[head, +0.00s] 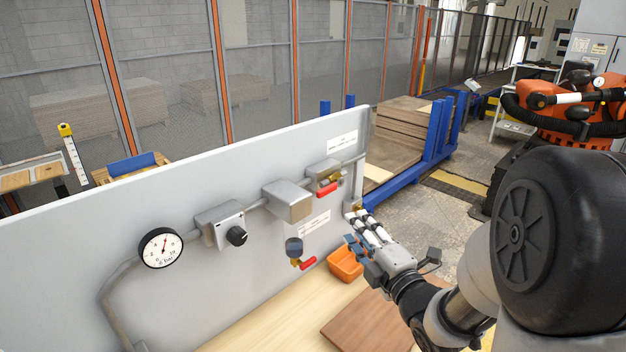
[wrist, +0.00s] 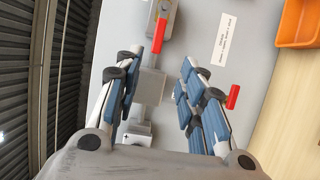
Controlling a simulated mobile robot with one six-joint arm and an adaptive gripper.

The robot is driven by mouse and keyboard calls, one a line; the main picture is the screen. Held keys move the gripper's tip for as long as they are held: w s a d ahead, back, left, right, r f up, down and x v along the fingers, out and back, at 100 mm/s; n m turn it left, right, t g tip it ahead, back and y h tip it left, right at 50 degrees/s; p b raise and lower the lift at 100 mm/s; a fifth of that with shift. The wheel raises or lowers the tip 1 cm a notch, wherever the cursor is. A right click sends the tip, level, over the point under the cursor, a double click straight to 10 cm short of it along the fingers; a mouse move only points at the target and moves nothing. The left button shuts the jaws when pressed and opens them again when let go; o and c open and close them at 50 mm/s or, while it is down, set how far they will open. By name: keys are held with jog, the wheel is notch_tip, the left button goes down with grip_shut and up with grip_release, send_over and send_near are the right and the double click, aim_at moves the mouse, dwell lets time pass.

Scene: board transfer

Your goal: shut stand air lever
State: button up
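Two red levers are on a grey upright panel (head: 90,230). The upper red lever (head: 327,189) is on a brass valve in the pipe run and lies roughly along the pipe; it also shows in the wrist view (wrist: 158,36). The lower red lever (head: 308,263) is under a small dark round fitting (head: 294,247); in the wrist view (wrist: 233,97) it lies right of my fingers. I cannot tell from the labels which is the stand air lever. My gripper (head: 356,228) is open and empty, right of both levers in the head view and touching neither.
A round gauge (head: 160,247), a knob box (head: 222,226) and a grey box (head: 287,201) sit along the pipe. An orange bin (head: 346,264) and brown board (head: 372,320) are on the wooden bench below. An orange robot arm (head: 580,115) stands at the right.

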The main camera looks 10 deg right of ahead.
aim_at(327, 192)
jog(key=x, duration=1.7)
jog(key=shift+a, duration=0.15)
jog(key=shift+c, duration=0.4)
grip_shut()
